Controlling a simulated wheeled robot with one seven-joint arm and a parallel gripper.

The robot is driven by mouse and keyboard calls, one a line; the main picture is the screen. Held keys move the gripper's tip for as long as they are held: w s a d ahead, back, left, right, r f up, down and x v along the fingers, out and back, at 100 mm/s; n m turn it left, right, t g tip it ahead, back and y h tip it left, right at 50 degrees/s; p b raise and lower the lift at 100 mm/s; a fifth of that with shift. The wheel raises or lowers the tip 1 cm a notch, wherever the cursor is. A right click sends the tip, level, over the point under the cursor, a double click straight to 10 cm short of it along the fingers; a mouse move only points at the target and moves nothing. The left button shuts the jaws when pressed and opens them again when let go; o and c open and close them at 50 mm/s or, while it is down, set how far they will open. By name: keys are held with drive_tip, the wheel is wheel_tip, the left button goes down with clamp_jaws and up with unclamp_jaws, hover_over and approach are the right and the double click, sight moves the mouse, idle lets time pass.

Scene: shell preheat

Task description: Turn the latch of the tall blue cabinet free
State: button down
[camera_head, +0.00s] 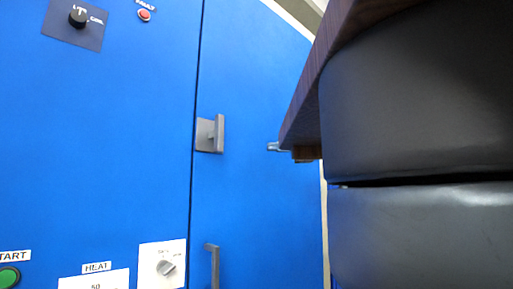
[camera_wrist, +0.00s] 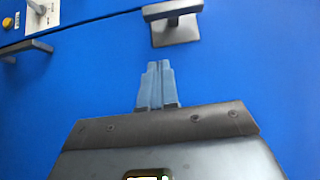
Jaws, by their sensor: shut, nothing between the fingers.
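The tall blue cabinet (camera_head: 262,100) fills much of the head view. Its latch (camera_head: 210,134) is a grey plate with an upright bar handle, beside the door seam. In the wrist view the latch (camera_wrist: 174,24) is at the top, just beyond my fingertips. My gripper (camera_head: 272,147) shows only as small fingertips in the head view, to the right of the latch and apart from it; my own arm hides the rest. In the wrist view my gripper (camera_wrist: 158,66) has its fingers together and empty, pointing towards the latch.
A grey door handle (camera_head: 212,265) sits below the latch; it also shows in the wrist view (camera_wrist: 25,48). Left of the seam are a knob plate (camera_head: 163,264), a green start button (camera_head: 9,277), a black knob (camera_head: 78,17) and a red fault lamp (camera_head: 144,15).

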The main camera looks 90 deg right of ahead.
drive_tip(key=b, duration=0.1)
approach(216, 134)
drive_tip(key=w+d+f, duration=0.2)
drive_tip(key=d+f, duration=0.1)
drive_tip(key=d, duration=0.2)
drive_tip(key=shift+w+a+r+b, duration=0.1)
drive_tip(key=shift+w+a+b, duration=0.1)
drive_tip(key=shift+w+a, duration=0.55)
drive_tip(key=shift+w+a+r+b, duration=0.1)
drive_tip(key=shift+w+a+b, duration=0.1)
drive_tip(key=shift+w+a, duration=0.45)
drive_tip(key=shift+s+a+f, duration=0.1)
drive_tip(key=shift+s+f, duration=0.05)
drive_tip(key=shift+m+t, duration=0.5)
drive_tip(key=shift+m, duration=0.1)
